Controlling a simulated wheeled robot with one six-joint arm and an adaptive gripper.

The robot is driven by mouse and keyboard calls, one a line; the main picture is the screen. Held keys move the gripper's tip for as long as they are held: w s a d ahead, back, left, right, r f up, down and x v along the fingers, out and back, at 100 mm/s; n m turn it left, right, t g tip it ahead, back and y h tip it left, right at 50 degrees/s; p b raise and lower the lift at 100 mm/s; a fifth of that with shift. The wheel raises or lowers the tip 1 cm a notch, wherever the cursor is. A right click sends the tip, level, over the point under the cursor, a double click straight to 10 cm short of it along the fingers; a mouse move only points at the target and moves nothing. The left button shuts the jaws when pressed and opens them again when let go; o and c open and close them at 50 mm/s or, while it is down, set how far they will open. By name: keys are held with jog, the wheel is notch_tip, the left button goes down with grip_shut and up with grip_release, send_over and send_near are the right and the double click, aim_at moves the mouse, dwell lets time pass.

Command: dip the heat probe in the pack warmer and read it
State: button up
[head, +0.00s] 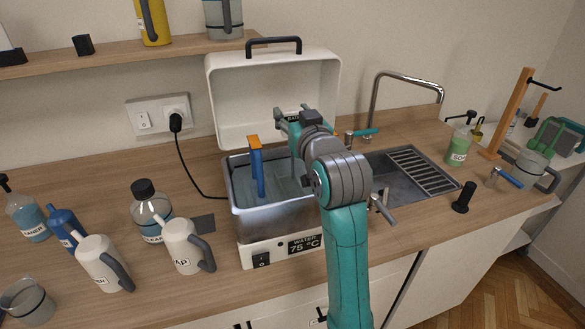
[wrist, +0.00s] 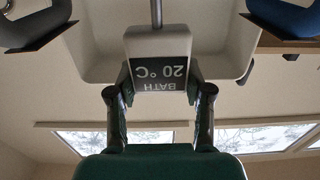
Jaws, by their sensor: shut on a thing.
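The pack warmer (head: 246,225) is a white and grey tank on the counter, its lid (head: 236,95) raised, with water inside and a front display reading WATER 75 °C. My gripper (head: 288,122) is over the tank's right half. It is shut on the heat probe, whose white head (wrist: 158,45) shows between the fingers in the wrist view. The probe's screen, upside down there, reads BATH 20 °C. Its thin grey rod (head: 293,168) points down into the tank; I cannot tell whether its tip touches the water. A blue bar with an orange top (head: 256,170) stands upright in the tank.
A sink (head: 400,180) with a tall tap lies right of the warmer. Several bottles and white jugs (head: 103,262) stand on the left of the counter. A shelf (head: 120,60) runs behind. A black cord runs from the wall socket (head: 158,118) to the warmer.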

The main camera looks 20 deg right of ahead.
jog(key=shift+r, duration=3)
jog(key=shift+r, duration=2)
